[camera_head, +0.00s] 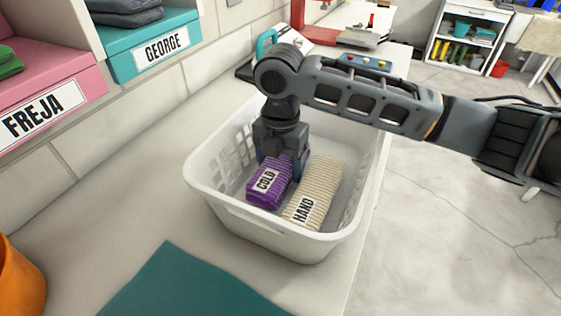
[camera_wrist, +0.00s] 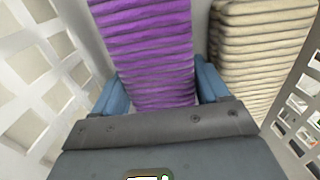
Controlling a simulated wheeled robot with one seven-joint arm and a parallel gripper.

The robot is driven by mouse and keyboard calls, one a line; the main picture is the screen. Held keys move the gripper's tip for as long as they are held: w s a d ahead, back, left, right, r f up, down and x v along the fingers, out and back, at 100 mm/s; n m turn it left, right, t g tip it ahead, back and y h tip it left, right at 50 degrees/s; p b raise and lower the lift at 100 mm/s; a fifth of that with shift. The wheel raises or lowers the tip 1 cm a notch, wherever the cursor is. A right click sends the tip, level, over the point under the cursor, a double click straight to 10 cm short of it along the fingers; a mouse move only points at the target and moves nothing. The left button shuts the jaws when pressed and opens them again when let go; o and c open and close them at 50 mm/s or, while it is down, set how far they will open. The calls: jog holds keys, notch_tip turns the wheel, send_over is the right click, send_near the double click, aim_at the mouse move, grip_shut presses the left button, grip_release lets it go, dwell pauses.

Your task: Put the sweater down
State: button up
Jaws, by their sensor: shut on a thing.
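A folded purple sweater (camera_head: 268,186) with a "COLD" label is inside the white laundry basket (camera_head: 270,232). A folded cream striped sweater (camera_head: 318,186) with a "HAND" label lies beside it on the right. My gripper (camera_head: 280,160) reaches down into the basket and is shut on the purple sweater, at its far end. In the wrist view the purple sweater (camera_wrist: 148,50) lies between the two blue fingers (camera_wrist: 163,90), and the cream sweater (camera_wrist: 258,50) is just right of the right finger. I cannot tell whether the purple sweater touches the basket floor.
The basket stands on a pale counter (camera_head: 150,215). A teal sheet (camera_head: 190,285) lies in front and an orange container (camera_head: 18,280) is at the left. Shelf bins labelled GEORGE (camera_head: 150,50) and FREJA (camera_head: 50,95) are at upper left. Basket walls surround my gripper closely.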

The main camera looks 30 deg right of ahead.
aim_at(280, 160)
jog(key=o, duration=1)
jog(key=shift+f, duration=0.1)
jog(key=shift+c, duration=0.2)
notch_tip(280, 160, up, 12)
jog(key=b, duration=0.1)
